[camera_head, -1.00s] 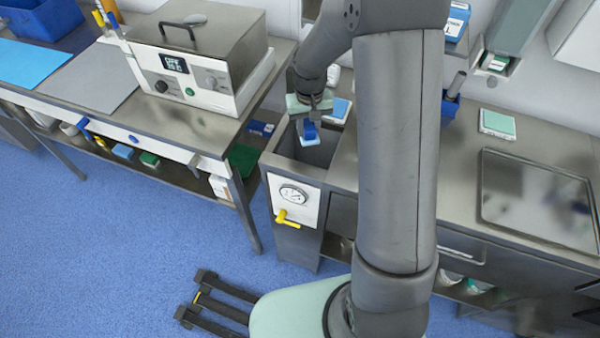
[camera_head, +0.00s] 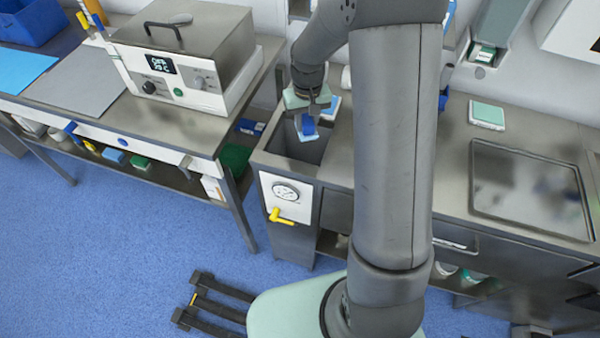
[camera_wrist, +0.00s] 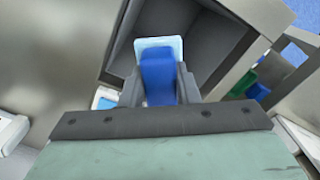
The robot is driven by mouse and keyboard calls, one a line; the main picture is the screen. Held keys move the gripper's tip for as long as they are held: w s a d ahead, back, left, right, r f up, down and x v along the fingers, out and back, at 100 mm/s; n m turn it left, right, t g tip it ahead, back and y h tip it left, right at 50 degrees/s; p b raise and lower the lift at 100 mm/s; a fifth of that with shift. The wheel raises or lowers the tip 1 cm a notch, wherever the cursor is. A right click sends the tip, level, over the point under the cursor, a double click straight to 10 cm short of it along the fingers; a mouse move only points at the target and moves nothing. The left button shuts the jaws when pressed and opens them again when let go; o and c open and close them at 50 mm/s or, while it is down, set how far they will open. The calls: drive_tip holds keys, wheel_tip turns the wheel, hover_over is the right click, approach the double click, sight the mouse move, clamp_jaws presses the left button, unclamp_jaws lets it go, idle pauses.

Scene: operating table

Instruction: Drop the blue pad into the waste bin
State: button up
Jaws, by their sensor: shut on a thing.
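My gripper (camera_head: 309,117) is shut on the blue pad (camera_head: 308,126), a dark blue piece with a pale blue face at its far end. In the wrist view the blue pad (camera_wrist: 158,74) sits between both fingers. The waste bin appears to be the open, rectangular grey well (camera_head: 268,160) at the left end of the right counter. The gripper holds the pad over this opening, slightly tilted. In the wrist view the well's rim (camera_wrist: 232,55) surrounds a dark inside behind the pad.
A left bench holds a steel heater box (camera_head: 185,55). A flat tray (camera_head: 530,190) lies at right.

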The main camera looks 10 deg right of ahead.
drive_tip(key=shift+f+b, duration=1.75)
drive_tip(key=shift+f, duration=1.2)
drive_tip(key=o, duration=1)
drive_tip(key=shift+r, duration=0.15)
wheel_tip(320, 180, up, 17)
drive_tip(key=shift+r+b, duration=0.15)
drive_tip(key=shift+b, duration=0.65)
drive_tip(key=shift+t, duration=0.3)
drive_tip(key=s+f, duration=0.1)
drive_tip(key=s, duration=0.7)
drive_tip(key=s+a+f, duration=0.1)
drive_tip(key=s+f, duration=0.1)
drive_tip(key=s, duration=0.7)
drive_tip(key=s+a+f, duration=0.1)
drive_tip(key=s+f, duration=0.1)
drive_tip(key=s, duration=0.7)
drive_tip(key=shift+s+a, duration=0.1)
drive_tip(key=shift+s, duration=0.05)
